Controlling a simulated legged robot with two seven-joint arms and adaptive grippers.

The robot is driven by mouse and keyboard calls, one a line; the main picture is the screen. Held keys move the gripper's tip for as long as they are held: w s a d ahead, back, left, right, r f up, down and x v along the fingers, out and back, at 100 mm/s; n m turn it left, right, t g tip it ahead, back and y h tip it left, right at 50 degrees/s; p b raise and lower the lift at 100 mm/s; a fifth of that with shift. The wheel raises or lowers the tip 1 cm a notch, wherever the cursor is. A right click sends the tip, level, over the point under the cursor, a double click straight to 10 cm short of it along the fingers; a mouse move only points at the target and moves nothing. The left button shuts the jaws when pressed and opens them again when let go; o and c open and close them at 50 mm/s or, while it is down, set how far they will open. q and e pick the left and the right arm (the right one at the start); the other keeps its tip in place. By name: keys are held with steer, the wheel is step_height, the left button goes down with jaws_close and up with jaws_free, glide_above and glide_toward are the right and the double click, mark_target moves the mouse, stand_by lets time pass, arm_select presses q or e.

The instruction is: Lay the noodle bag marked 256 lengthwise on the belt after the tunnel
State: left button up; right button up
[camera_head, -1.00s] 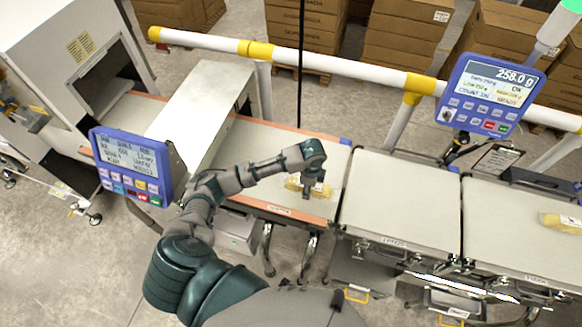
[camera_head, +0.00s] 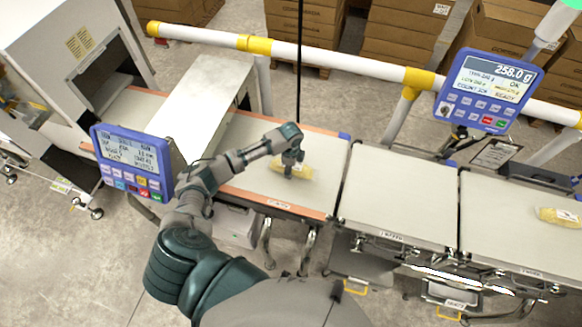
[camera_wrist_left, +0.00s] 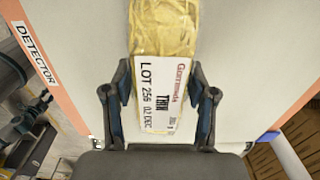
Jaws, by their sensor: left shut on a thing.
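The yellow noodle bag, (camera_head: 306,173) with a white label reading LOT 256 in the left wrist view (camera_wrist_left: 165,28), is between the fingers of my left gripper (camera_head: 290,168). The gripper (camera_wrist_left: 160,105) is shut on the label end. The bag is over the belt after the tunnel (camera_head: 250,183). In the head view its long side runs roughly along the belt; in the wrist view it looks askew to the orange edge. I cannot tell whether it touches the belt. The tunnel (camera_head: 205,90) stands to the left. My right gripper is not in view.
A weigh belt (camera_head: 395,195) and another belt (camera_head: 500,215) continue to the right, with another yellow bag (camera_head: 558,216) at far right. A blue display (camera_head: 132,162) stands at left, and another (camera_head: 487,92) reads 258.0 g. A white-yellow rail (camera_head: 330,62) runs behind.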

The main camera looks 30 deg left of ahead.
arm_select(q)
steer(key=o, duration=1.4)
steer(key=shift+c, duration=0.2)
step_height(320, 180, up, 12)
steer(key=shift+r+b, duration=0.1)
steer(key=shift+b, duration=0.3)
